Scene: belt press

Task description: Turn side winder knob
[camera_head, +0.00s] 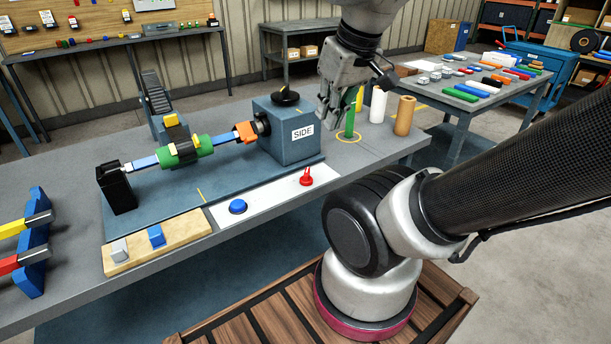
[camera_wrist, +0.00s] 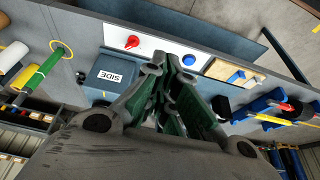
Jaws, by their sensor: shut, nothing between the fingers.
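The blue-grey winder box (camera_head: 287,135) marked SIDE stands on the bench with a round black knob (camera_head: 285,97) on its top. My gripper (camera_head: 323,124) is beside the box, to the right of the knob and apart from it, pointing down. Its fingers are shut and empty. In the wrist view my gripper (camera_wrist: 168,66) covers the middle, and the SIDE box (camera_wrist: 103,72) shows to its left.
A green roll (camera_head: 346,124) stands upright close to my gripper, with white (camera_head: 377,104) and tan (camera_head: 404,115) rolls to its right. A red switch (camera_head: 306,177) and a blue button (camera_head: 238,206) sit on the front panel. A shaft with a green roller (camera_head: 186,151) extends left of the box.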

